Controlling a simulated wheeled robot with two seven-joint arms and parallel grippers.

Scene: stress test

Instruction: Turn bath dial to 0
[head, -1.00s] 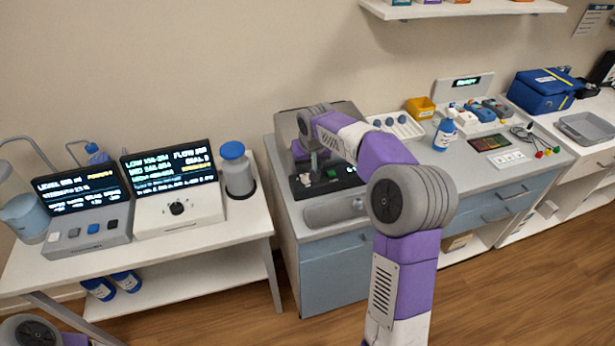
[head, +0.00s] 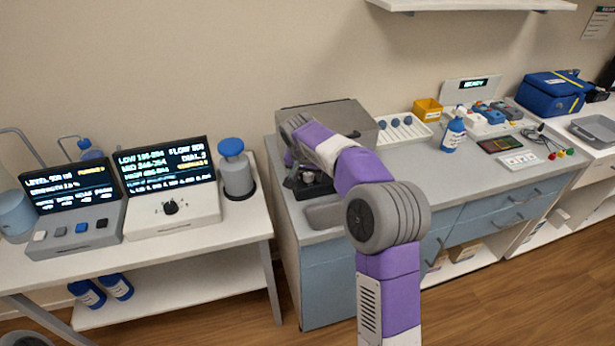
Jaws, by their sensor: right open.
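A grey box-shaped unit (head: 345,115), which looks like the bath, stands on the left end of the counter. My right arm reaches across its front. My right gripper (head: 304,180) is open at the unit's black front panel (head: 318,189). The arm covers most of the panel, and I cannot make out a dial or a readout there. Another black knob (head: 170,207) sits on the white console on the left table, whose screen (head: 168,167) shows a line reading DIAL with a digit. My left gripper is not in view.
A metal basin (head: 325,213) lies in front of the unit. A grey canister (head: 236,170) stands at the left table's right end.

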